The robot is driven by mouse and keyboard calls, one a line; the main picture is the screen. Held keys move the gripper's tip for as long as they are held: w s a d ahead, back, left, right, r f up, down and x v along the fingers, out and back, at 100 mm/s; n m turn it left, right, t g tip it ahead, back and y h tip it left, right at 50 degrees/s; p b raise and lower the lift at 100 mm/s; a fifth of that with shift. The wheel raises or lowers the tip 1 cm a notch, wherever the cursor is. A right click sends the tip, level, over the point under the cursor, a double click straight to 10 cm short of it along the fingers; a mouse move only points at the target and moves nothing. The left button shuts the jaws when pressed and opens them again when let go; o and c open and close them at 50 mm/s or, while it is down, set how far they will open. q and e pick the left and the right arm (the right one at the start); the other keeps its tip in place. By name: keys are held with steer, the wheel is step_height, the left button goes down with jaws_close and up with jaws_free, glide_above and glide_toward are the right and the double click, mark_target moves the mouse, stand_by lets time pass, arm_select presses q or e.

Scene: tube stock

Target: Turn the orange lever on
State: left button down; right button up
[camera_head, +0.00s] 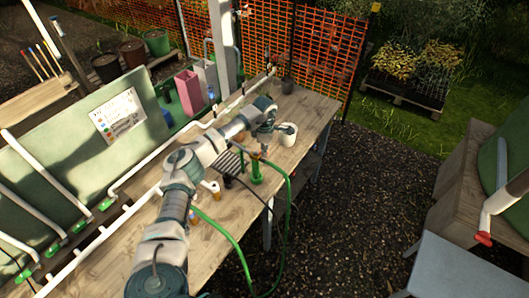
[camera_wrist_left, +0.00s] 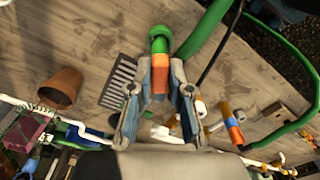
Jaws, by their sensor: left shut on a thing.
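The orange lever (camera_wrist_left: 160,73) is between the fingers of my left gripper (camera_wrist_left: 161,68) in the left wrist view, joined to a round green fitting (camera_wrist_left: 160,40) just beyond the fingertips. My left gripper is shut on the lever. The lever is mostly hidden by the gripper there. My right gripper is not in view.
A green hose (camera_head: 228,238) and a dark cable run off the bench's front edge. A white pot (camera_head: 287,133) stands close to the gripper. In the wrist view, a terracotta pot (camera_wrist_left: 61,87), a dark grate (camera_wrist_left: 119,82) and loose pipe fittings (camera_wrist_left: 233,130) lie around the gripper.

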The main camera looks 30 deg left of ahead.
arm_select(q)
steer(key=shift+w+a+n+p, duration=0.25)
steer(key=shift+a+n, duration=0.25)
steer(key=shift+n, duration=1.55)
steer(key=shift+w+a+n+p, duration=0.2)
steer(key=shift+w+a+n, duration=0.3)
steer(key=shift+n, duration=1.5)
steer(key=shift+w+a+n+p, duration=0.2)
steer(key=shift+a+n, duration=0.35)
steer(key=shift+n, duration=1.5)
steer(key=shift+f, duration=0.1)
steer(key=c, duration=1.1)
jaws_free()
steer(key=shift+w, duration=0.1)
step_height(320, 180, up, 12)
steer(key=shift+f, duration=0.1)
